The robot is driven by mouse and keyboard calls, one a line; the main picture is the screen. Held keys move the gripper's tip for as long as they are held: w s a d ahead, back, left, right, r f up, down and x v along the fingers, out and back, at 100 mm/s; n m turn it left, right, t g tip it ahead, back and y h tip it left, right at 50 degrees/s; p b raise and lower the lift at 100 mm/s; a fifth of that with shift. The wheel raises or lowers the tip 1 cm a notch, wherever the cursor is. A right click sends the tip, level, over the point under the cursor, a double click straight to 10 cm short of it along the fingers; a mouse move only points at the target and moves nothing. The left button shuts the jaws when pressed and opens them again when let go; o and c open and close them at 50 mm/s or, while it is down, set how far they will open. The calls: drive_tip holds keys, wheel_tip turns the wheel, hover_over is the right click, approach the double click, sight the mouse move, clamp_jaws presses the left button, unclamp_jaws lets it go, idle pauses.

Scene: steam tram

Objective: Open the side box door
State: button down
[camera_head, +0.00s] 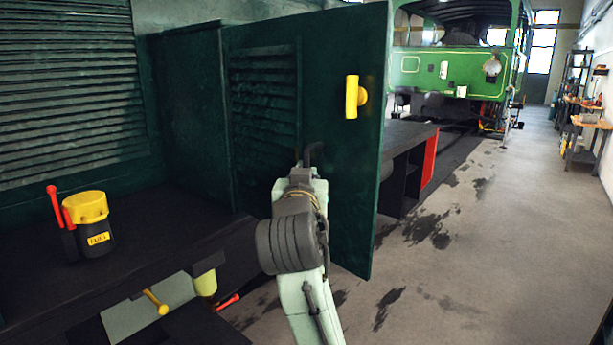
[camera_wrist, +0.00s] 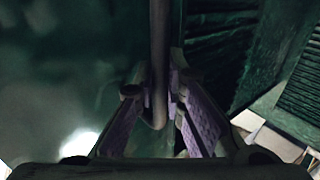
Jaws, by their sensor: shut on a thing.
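The side box door (camera_head: 345,190) is a dark green panel with louvre slats and a yellow handle (camera_head: 352,97) near its upper right. Its right part stands out past the dark platform, over the concrete floor, so it looks swung outward. A dark bar handle (camera_head: 313,150) sits lower on the door. My gripper (camera_wrist: 161,100) is shut around this bar in the wrist view, with a purple-padded finger on each side. In the head view my wrist hides the fingers and part of the door.
A dark platform (camera_head: 160,240) at left carries a black and yellow fuel can (camera_head: 92,225) with red levers beside it. A yellow-tipped lever (camera_head: 155,301) sits below. A green tram (camera_head: 450,70) stands behind. The stained floor (camera_head: 480,260) at right is clear.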

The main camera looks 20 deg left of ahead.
idle(0.4)
drive_tip(key=c, duration=1.7)
unclamp_jaws()
drive_tip(key=shift+o, duration=0.2)
drive_tip(key=s+d, duration=0.1)
drive_tip(key=s, duration=0.6)
drive_tip(key=shift+s+d, duration=0.2)
